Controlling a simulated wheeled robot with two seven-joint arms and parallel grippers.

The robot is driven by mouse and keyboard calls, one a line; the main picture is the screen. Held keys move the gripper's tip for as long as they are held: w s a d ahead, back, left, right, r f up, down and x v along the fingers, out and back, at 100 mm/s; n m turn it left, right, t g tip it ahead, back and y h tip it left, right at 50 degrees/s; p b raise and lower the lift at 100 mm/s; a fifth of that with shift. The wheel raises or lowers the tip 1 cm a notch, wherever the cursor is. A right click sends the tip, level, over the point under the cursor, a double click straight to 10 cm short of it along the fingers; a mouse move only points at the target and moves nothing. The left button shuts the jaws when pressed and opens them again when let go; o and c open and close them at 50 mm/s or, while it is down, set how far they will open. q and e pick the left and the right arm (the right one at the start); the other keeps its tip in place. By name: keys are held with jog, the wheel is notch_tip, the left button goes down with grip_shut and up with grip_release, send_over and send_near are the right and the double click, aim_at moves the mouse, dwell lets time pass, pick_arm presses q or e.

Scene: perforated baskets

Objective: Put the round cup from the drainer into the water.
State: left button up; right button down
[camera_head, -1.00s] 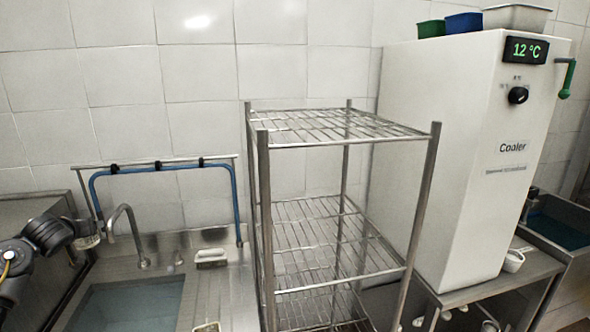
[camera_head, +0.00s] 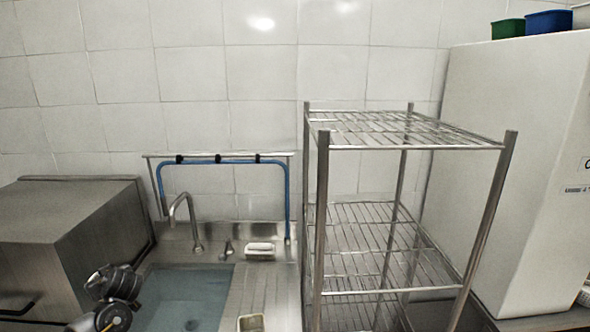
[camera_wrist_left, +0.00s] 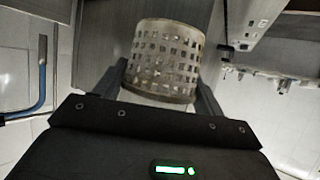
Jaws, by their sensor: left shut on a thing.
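A pale round cup with rows of square holes (camera_wrist_left: 165,60) fills the middle of the left wrist view. My left gripper (camera_wrist_left: 163,78) is shut on it, with a dark finger on each side. The water (camera_head: 180,292) is in the steel sink at the lower left of the head view. Part of my left arm shows at that view's lower left edge, left of the sink; the cup and fingers cannot be made out there. The ridged drainer (camera_head: 238,290) lies right of the sink. My right gripper is not in view.
A tap (camera_head: 185,215) and blue hose (camera_head: 288,205) stand behind the sink. A small white-rimmed dish (camera_head: 261,249) and another container (camera_head: 250,323) sit on the right side. A wire rack (camera_head: 318,220) rises beside the drainer. A steel box (camera_head: 60,235) stands left.

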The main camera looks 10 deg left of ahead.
pick_arm(q)
jog(key=shift+s+d+f, duration=0.15)
jog(key=shift+s+d, duration=0.1)
jog(key=shift+s, duration=0.1)
jog(key=w+d+r+m+t+h, duration=0.2)
jog(key=w+d+r, duration=0.15)
jog(key=d, duration=0.45)
jog(key=w+d+r+m+t+h, duration=0.1)
jog(key=w+d+r+m+t, duration=0.2)
jog(key=d, duration=0.6)
jog(key=w+d+r+m+t+h, duration=0.1)
jog(key=w+d+r+m+h, duration=0.1)
jog(key=d+r, duration=0.45)
jog(key=s+d+r+m+t+h, duration=0.1)
jog(key=s+d+r+m+h, duration=0.1)
jog(key=d, duration=0.5)
jog(key=s+d+r+m+h, duration=0.2)
jog(key=d, duration=0.5)
jog(key=s+d+r+m+t+h, duration=0.1)
jog(key=s+d+r+m+h, duration=0.15)
jog(key=d, duration=0.45)
jog(key=f+b, duration=0.5)
jog(key=shift+s+d+f, duration=0.15)
jog(key=shift+d+f, duration=0.1)
jog(key=shift+d, duration=0.05)
jog(key=shift+d, duration=0.1)
